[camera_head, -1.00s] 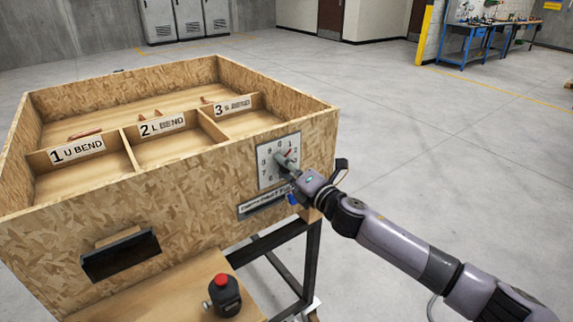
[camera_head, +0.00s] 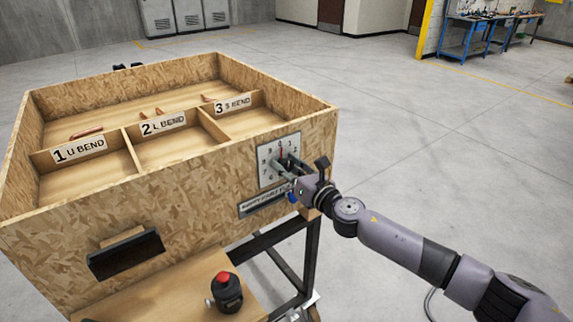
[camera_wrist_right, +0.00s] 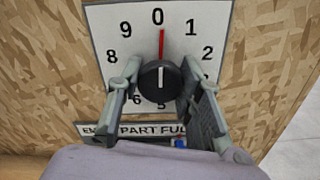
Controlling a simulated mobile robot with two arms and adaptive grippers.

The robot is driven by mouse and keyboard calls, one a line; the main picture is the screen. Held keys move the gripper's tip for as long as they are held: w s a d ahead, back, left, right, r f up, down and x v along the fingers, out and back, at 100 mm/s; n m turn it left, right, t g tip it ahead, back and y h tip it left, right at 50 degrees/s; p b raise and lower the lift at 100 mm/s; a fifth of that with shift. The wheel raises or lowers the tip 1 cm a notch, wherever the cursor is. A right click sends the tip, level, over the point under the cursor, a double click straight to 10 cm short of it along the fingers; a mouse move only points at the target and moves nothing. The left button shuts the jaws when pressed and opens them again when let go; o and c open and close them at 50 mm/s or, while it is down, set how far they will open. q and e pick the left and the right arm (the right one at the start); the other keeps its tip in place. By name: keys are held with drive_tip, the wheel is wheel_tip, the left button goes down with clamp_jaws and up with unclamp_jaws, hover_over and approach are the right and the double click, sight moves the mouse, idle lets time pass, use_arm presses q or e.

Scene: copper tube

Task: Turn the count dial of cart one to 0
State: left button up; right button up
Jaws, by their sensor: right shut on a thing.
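The count dial is a white square plate with black digits (camera_wrist_right: 102,20) on the front of the wooden cart (camera_head: 190,185); the plate also shows in the head view (camera_head: 265,172). Its black knob (camera_wrist_right: 160,80) carries a red pointer that stands upright, its tip just under the 0. My right gripper (camera_wrist_right: 159,88) is shut on the knob, one finger on each side; in the head view the gripper (camera_head: 285,167) reaches the plate from the lower right. Digits 3, 4 and 7 are hidden or partly hidden by the fingers. My left gripper is not in view.
A red-topped button (camera_head: 226,290) stands on the lower shelf. Open floor lies to the right.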

drive_tip(key=shift+f+n, duration=0.15)
drive_tip(key=shift+n, duration=0.35)
drive_tip(key=o, duration=1.2)
drive_tip(key=shift+d, duration=0.1)
drive_tip(key=v, duration=1.2)
